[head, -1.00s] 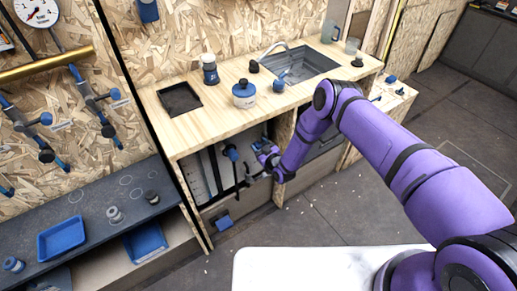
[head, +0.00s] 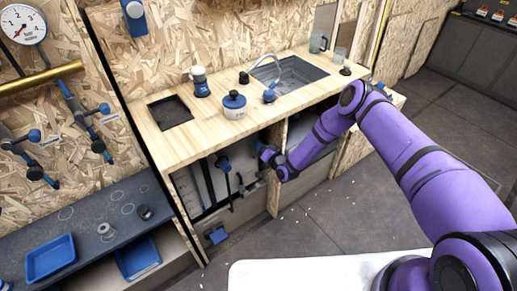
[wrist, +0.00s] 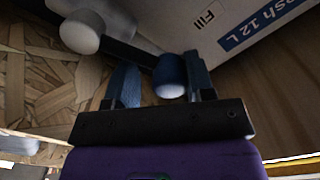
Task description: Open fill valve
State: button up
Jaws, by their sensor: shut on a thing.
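In the wrist view, the fill valve's lever is a dark bar ending in a blue round knob (wrist: 170,75). The bar runs up and left to a pale rounded fitting (wrist: 82,30). My gripper (wrist: 162,82) has its two blue fingers on either side of the knob and is shut on it. The right finger lies against the knob; a gap shows at the left finger. A white tank (wrist: 225,25) with a "Fill" label is just behind. In the head view, my gripper (head: 265,163) is under the counter, with the lever's details too small to tell.
The wooden counter (head: 165,145) with its sink stands above my gripper. A wooden divider (head: 273,185) is close by. The floor in front (head: 310,215) is clear.

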jog(key=shift+d+f+m, duration=0.15)
jog(key=shift+d+m, duration=0.05)
jog(key=shift+m, duration=0.4)
jog(key=shift+d+f+m, duration=0.15)
jog(key=shift+d+m, duration=0.05)
jog(key=shift+m, duration=0.4)
jog(key=o, duration=1.2)
jog(key=shift+o, duration=0.3)
jog(key=shift+w+d+r, duration=0.1)
jog(key=shift+w+r, duration=0.05)
jog(key=shift+w, duration=0.05)
jog(key=v, duration=1.1)
jog(key=shift+w, duration=0.1)
